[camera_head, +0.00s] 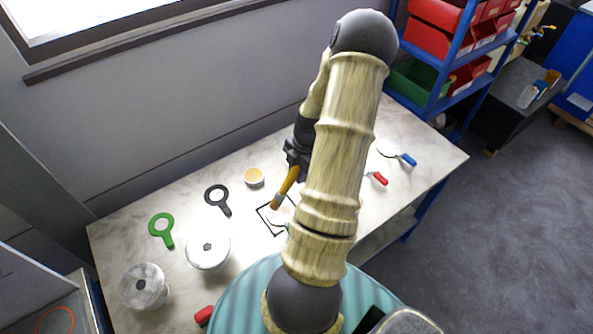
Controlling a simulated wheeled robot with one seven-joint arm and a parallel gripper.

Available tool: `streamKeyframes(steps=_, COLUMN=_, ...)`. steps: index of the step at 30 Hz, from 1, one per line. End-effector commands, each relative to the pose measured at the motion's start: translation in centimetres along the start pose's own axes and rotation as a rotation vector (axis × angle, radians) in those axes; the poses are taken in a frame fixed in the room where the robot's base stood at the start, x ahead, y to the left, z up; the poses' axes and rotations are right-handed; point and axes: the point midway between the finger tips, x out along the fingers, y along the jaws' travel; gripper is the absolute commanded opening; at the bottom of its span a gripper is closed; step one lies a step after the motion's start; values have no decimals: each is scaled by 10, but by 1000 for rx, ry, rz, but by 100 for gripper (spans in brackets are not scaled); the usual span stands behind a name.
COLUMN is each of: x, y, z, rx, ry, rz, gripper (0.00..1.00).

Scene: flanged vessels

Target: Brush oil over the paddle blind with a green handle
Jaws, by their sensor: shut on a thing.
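My gripper (297,158) is shut on a brush with a yellow-orange handle (289,181). The brush hangs tilted, bristles (277,201) down and to the left, near the black square outline (263,219) on the table. A pale disc (279,215) lies inside the outline. A bit of green at its lower edge looks like a handle, mostly hidden by my arm. I cannot tell whether the bristles touch the disc. A round tub with tan contents (254,177) stands left of the brush. A green ring with a handle (161,229) lies at the table's left.
A black ring with a handle (217,198) lies left of the outline. Two flanged vessels (207,251) (145,287) stand front left. Red (377,178) and blue (407,160) handles lie to the right. A blue shelf with bins (440,83) stands behind.

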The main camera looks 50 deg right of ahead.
Motion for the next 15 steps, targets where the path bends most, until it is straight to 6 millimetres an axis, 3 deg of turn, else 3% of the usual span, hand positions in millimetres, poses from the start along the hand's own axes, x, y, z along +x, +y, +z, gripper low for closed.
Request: streamKeyframes(steps=15, x=47, y=-3, z=9, rx=0, ry=0, rz=0, gripper=0)
